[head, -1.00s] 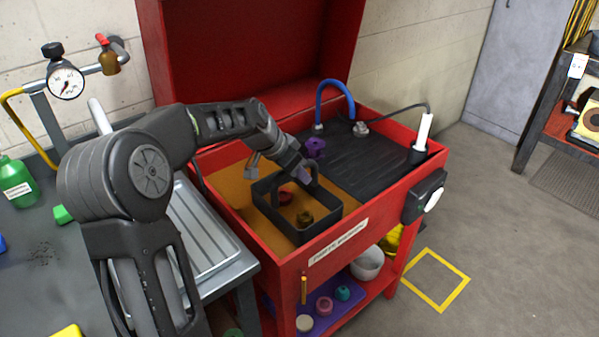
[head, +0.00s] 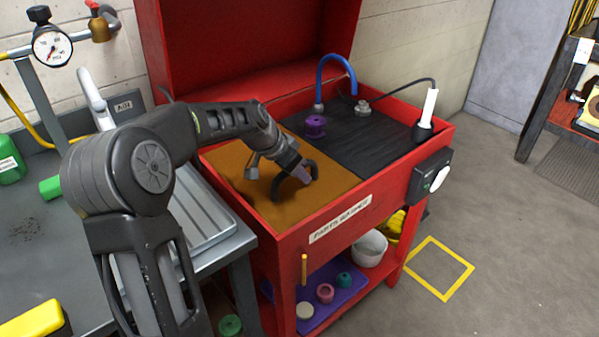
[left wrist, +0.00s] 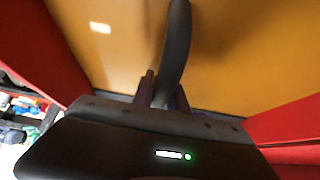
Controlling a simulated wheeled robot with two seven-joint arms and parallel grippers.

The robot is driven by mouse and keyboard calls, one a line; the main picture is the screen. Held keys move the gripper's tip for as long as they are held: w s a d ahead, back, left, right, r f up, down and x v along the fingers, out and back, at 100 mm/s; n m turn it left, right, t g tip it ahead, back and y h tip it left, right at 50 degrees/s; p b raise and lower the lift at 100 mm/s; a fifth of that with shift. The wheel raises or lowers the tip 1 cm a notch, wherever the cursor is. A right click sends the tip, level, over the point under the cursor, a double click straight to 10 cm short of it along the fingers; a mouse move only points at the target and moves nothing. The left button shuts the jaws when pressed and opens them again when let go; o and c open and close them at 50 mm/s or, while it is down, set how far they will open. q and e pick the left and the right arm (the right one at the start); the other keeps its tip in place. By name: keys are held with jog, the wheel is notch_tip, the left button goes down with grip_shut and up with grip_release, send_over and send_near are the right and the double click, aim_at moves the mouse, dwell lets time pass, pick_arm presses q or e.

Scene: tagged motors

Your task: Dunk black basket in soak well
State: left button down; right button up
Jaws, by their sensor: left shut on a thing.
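The soak well (head: 234,176) is the left part of the red parts washer, filled with brown-orange liquid; the liquid also fills the left wrist view (left wrist: 245,50). The black basket shows only by its arched handle (head: 279,184), which rises out of the liquid; its body is hidden under the surface. My left gripper (head: 304,175) is shut on the handle, just above the liquid. The handle (left wrist: 177,45) also shows between the fingers (left wrist: 162,92) in the left wrist view. My right gripper is not in view.
A black ribbed drain board (head: 362,140) lies right of the well, with a purple part (head: 315,126) on it. A blue hose (head: 328,75) arches at the back. The red front wall (head: 318,222) borders the well. The raised red lid (head: 250,50) stands behind.

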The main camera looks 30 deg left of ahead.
pick_arm(q)
jog(key=shift+w+r, duration=0.1)
jog(key=shift+r, duration=0.1)
dwell(0.4)
jog(key=shift+r+p, duration=1)
jog(key=shift+r, duration=0.65)
jog(key=shift+f, duration=0.1)
jog(key=shift+f+b, duration=1.7)
jog(key=shift+r+p, duration=1.1)
jog(key=shift+r, duration=0.7)
jog(key=shift+f, duration=0.1)
jog(key=shift+f+b, duration=1.65)
jog(key=shift+f, duration=0.05)
